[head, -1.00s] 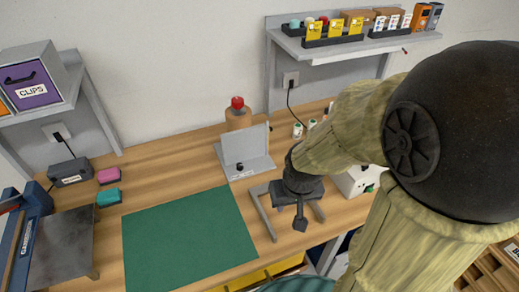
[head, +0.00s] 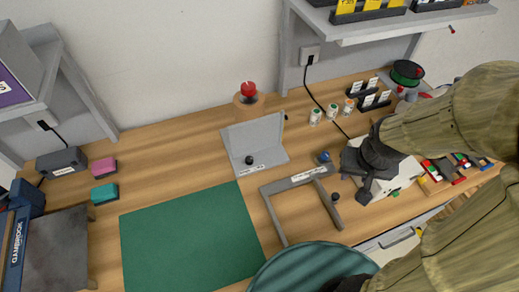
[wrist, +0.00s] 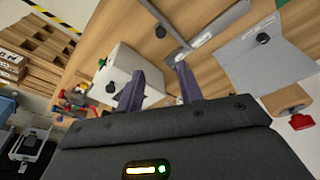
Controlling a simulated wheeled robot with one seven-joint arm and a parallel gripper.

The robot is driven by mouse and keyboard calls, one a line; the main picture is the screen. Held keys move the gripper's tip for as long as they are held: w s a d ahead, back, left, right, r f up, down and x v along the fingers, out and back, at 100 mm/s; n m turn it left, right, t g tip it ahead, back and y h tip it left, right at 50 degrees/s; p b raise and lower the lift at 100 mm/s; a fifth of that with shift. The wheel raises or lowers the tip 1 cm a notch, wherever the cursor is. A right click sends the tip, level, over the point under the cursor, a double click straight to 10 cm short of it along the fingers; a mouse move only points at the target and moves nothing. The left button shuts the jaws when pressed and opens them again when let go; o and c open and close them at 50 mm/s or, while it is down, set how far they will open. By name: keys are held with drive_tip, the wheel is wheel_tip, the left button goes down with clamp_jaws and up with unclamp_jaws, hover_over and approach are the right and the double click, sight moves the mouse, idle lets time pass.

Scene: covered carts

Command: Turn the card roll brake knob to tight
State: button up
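A red knob (head: 248,89) tops a brown card roll (head: 248,108) standing by the wall at the back of the bench. They also show at the right of the wrist view, the red knob (wrist: 302,122) beside the brown roll (wrist: 288,98). Any tight mark on it is too small to see. My gripper (head: 364,190) is over the white box (head: 390,182), to the right of and well apart from the roll. In the wrist view my gripper (wrist: 160,82) has its two fingers spread with nothing between them.
A grey angled plate with a black knob (head: 249,160) stands before the roll. A grey frame (head: 298,180) lies between it and my gripper. Small bottles (head: 331,111) stand behind. The green mat (head: 190,240) is bare. A shelf (head: 400,25) overhangs the back right.

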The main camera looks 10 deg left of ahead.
sight(249, 159)
drive_tip(key=shift+o, duration=1.3)
drive_tip(key=shift+a, duration=0.15)
drive_tip(key=w+a+f+n+y+p, duration=0.1)
drive_tip(key=w+a+n, duration=0.2)
drive_tip(key=a, duration=0.4)
drive_tip(key=w+a+f+n+y+p, duration=0.1)
drive_tip(key=w+a+n, duration=0.2)
drive_tip(key=a+n, duration=0.2)
drive_tip(key=w+a+f+n+y+p, duration=0.1)
drive_tip(key=w+a+n+y, duration=0.1)
drive_tip(key=a, duration=0.9)
drive_tip(key=shift+w+f+n, duration=0.3)
drive_tip(key=shift+w+n, duration=0.5)
drive_tip(key=shift+n, duration=0.1)
drive_tip(key=p+x, duration=0.2)
drive_tip(key=x, duration=0.6)
drive_tip(key=p+x, duration=0.2)
drive_tip(key=x, duration=0.7)
drive_tip(key=shift+s+d+f, duration=0.15)
drive_tip(key=shift+f, duration=0.15)
